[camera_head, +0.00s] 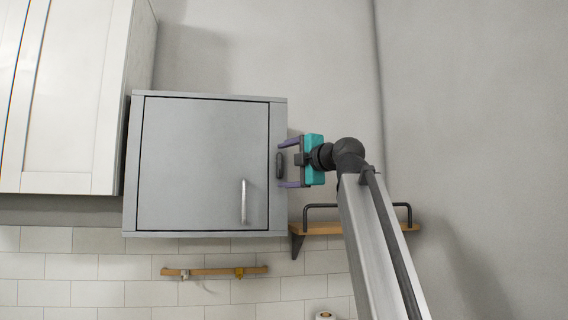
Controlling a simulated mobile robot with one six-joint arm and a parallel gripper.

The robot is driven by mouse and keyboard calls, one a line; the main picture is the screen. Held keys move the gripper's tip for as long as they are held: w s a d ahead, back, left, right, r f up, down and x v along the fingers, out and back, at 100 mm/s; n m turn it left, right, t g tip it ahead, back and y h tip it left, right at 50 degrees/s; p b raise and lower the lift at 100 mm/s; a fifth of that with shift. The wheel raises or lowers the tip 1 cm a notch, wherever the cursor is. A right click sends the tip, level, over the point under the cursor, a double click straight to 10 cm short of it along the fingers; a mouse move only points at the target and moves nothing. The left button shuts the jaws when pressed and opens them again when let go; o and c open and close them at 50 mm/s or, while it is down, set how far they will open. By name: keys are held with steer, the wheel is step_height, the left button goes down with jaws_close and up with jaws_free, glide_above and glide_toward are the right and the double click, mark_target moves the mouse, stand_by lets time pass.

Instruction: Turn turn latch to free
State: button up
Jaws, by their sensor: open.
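A grey wall cabinet (190,165) hangs in the middle with its door shut. A small dark turn latch (279,165) sits on the right edge of the cabinet's front, standing upright. A silver bar handle (243,202) is on the lower right of the door. My gripper (284,164) is open beside the right edge of the cabinet. Its two purple fingers point left, one above and one below the latch. I cannot tell whether either finger touches the latch or the cabinet.
A white cupboard (75,100) stands at the upper left, close to the grey cabinet. A wooden shelf with a dark rail (318,229) is on the wall below my gripper, partly behind my arm. A wooden hook rack (212,271) hangs under the cabinet. The wall at right is clear.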

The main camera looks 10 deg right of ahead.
steer(key=p+v, duration=1)
steer(key=v, duration=0.2)
steer(key=shift+s, duration=0.15)
stand_by(0.5)
stand_by(0.5)
steer(key=shift+s+f, duration=0.1)
